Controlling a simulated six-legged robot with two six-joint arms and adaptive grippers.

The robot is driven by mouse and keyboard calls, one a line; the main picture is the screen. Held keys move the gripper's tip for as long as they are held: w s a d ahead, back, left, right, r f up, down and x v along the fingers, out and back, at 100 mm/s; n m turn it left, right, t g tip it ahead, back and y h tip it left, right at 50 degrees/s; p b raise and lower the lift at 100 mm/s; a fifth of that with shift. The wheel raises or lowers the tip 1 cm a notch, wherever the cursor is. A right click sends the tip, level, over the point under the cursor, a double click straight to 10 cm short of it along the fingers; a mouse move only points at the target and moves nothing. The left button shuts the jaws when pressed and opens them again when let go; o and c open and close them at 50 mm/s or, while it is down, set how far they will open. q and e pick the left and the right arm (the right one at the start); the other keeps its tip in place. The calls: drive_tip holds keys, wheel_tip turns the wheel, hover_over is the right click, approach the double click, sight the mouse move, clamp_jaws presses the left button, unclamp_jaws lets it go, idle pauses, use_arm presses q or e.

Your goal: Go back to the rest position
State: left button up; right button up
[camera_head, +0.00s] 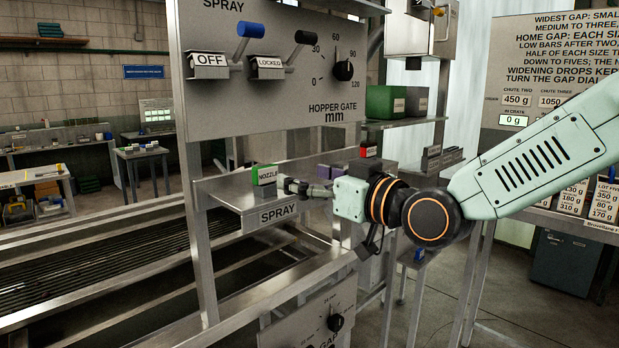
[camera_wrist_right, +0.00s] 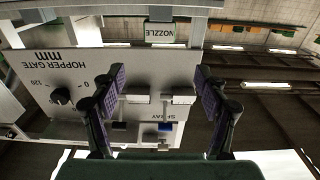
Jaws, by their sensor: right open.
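My right arm comes in from the right in the head view, and its gripper (camera_head: 292,187) is at the spray shelf (camera_head: 225,190). In the right wrist view, which is upside down, my right gripper (camera_wrist_right: 160,78) has its two purple-padded fingers wide apart with nothing between them. A green block labelled NOZZLE (camera_head: 264,175) stands on the shelf just left of the fingertips. It also shows in the right wrist view as the nozzle block (camera_wrist_right: 160,33), beyond the fingertips and apart from them. My left gripper is in neither view.
The grey panel (camera_head: 270,100) above the shelf carries a blue-handled lever (camera_head: 250,30), a black-handled lever (camera_head: 305,38) and the hopper gate dial (camera_head: 343,70). A green box (camera_head: 385,102) sits on a shelf behind. A gap dial (camera_head: 335,322) is below. Open floor shows at lower right.

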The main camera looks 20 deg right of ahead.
drive_tip(key=shift+w, duration=0.1)
drive_tip(key=s+f+m+g+h+b, duration=0.2)
drive_tip(key=s+f+m+g+b, duration=0.15)
drive_tip(key=f, duration=1.55)
drive_tip(key=s+f+m+g+h+b, duration=0.2)
drive_tip(key=s+f+g+b, duration=0.25)
drive_tip(key=f, duration=1.35)
drive_tip(key=s+f+g+h+b, duration=0.1)
drive_tip(key=s+f+g+b, duration=0.3)
drive_tip(key=s+f, duration=1)
drive_tip(key=s+f+n+g+h+b, duration=0.1)
drive_tip(key=s+f+g+b, duration=0.4)
drive_tip(key=s+f, duration=0.9)
wheel_tip(320, 180, down, 5)
drive_tip(key=shift+s+a+f+b, duration=0.25)
drive_tip(key=shift+a+b, duration=0.15)
drive_tip(key=shift+b, duration=0.75)
drive_tip(key=shift+r, duration=0.1)
